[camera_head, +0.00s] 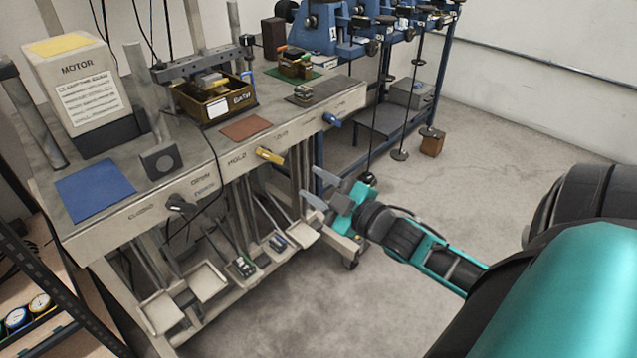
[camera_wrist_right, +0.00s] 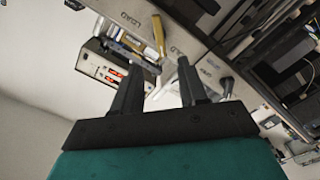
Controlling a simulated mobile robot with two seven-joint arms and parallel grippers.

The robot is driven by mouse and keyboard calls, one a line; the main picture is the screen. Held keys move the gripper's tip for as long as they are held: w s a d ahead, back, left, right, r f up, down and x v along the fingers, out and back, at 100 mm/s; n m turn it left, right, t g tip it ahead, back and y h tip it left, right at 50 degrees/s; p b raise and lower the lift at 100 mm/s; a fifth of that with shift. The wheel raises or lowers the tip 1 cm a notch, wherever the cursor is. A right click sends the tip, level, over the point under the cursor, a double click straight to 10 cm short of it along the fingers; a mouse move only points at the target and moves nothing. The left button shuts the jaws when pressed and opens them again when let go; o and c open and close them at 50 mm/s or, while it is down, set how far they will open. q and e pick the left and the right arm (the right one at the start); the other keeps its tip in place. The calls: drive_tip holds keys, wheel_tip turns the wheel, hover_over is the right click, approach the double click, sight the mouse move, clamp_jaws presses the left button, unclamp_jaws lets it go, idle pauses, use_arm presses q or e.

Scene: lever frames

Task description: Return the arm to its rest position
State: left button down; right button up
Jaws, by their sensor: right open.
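My right arm, teal and black, comes in from the right in the head view. Its gripper (camera_head: 318,188) is open and empty, in the air in front of the bench. The right wrist view also shows the two dark fingers of the gripper (camera_wrist_right: 160,85) spread apart with nothing between them. The yellow lever (camera_head: 270,156) on the bench front is left of the gripper, apart from it; the lever (camera_wrist_right: 158,36) also shows in the wrist view. A blue lever (camera_head: 332,119) is above the gripper in the picture, and a black lever (camera_head: 180,204) is further left. My left gripper does not show.
The grey bench (camera_head: 205,165) carries a box marked MOTOR (camera_head: 82,88), a brown tray marked BATH (camera_head: 215,103) and a blue mat (camera_head: 95,190). A blue rack (camera_head: 440,85) with hanging rods stands behind. The floor (camera_head: 500,140) right of the bench is mostly clear.

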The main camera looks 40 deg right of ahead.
idle(0.6)
drive_tip(key=s+a+f+m+g, duration=0.3)
drive_tip(key=s+a+f, duration=0.3)
drive_tip(key=a+f, duration=0.2)
drive_tip(key=s+a+f+m+g+y+p, duration=0.1)
drive_tip(key=s+a+f+m+g, duration=0.3)
drive_tip(key=a+f, duration=0.5)
drive_tip(key=shift+s+a, duration=0.6)
drive_tip(key=shift+s, duration=0.35)
